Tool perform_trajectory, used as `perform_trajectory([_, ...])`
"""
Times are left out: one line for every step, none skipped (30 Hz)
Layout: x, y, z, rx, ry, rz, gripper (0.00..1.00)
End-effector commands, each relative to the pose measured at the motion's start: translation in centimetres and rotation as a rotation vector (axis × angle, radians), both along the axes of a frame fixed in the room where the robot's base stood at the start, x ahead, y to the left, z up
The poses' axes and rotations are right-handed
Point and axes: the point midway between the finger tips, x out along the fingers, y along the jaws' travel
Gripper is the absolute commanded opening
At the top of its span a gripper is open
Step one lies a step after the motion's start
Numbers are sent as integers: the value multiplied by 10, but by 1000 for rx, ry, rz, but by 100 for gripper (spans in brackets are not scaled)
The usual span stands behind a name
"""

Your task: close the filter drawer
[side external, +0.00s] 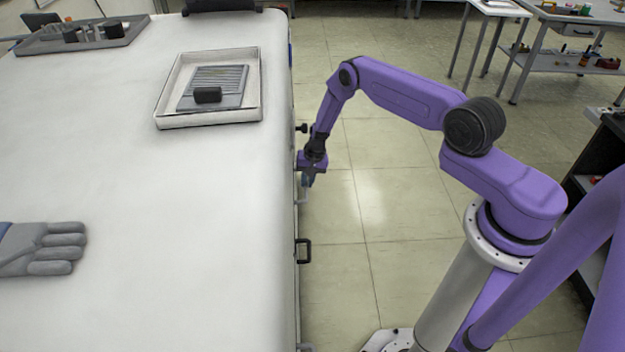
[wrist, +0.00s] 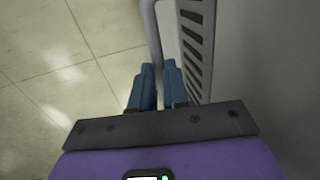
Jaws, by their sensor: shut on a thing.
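My gripper (side external: 309,180) is low at the right side of the white bench unit, with its arm reaching down from above. In the wrist view, its blue fingers (wrist: 158,88) are shut on a grey bar handle (wrist: 152,35), which runs between them. Beside the handle is a light grey panel with dark slots (wrist: 195,45), which looks like the filter drawer front. The fingers and wrist hide part of the handle. The side view shows the drawer only edge-on, so how far out it stands cannot be told.
A dark handle (side external: 304,250) sticks out of the same side, nearer the camera. A black knob (side external: 302,128) sits just behind my wrist. On the white top (side external: 150,200) are a tray (side external: 160,119) and a grey glove (side external: 45,250).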

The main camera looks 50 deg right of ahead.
Motion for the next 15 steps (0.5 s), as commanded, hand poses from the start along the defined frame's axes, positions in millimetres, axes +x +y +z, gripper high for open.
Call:
perform_trajectory([-1, -1, 0, -1, -1, 0, 0])
perform_trajectory([-1, -1, 0, -1, -1, 0, 0])
perform_trajectory([-1, -1, 0, -1, -1, 0, 0])
perform_trajectory([-1, -1, 0, -2, 0, 1, 18])
perform_trajectory([-1, -1, 0, -1, 0, 0, 28])
perform_trajectory([-1, -1, 0, -1, 0, 0, 40])
perform_trajectory([-1, -1, 0, -1, 0, 0, 40])
perform_trajectory([-1, -1, 0, -1, 0, 0, 40])
perform_trajectory([-1, -1, 0, -1, 0, 0, 40])
perform_trajectory([-1, -1, 0, -1, 0, 0, 40])
perform_trajectory([-1, -1, 0, -1, -1, 0, 40])
perform_trajectory([-1, -1, 0, -1, -1, 0, 40])
perform_trajectory([-1, -1, 0, -1, 1, 0, 40])
perform_trajectory([-1, -1, 0, 0, 0, 0, 40])
perform_trajectory([-1, -1, 1, -1, -1, 0, 40])
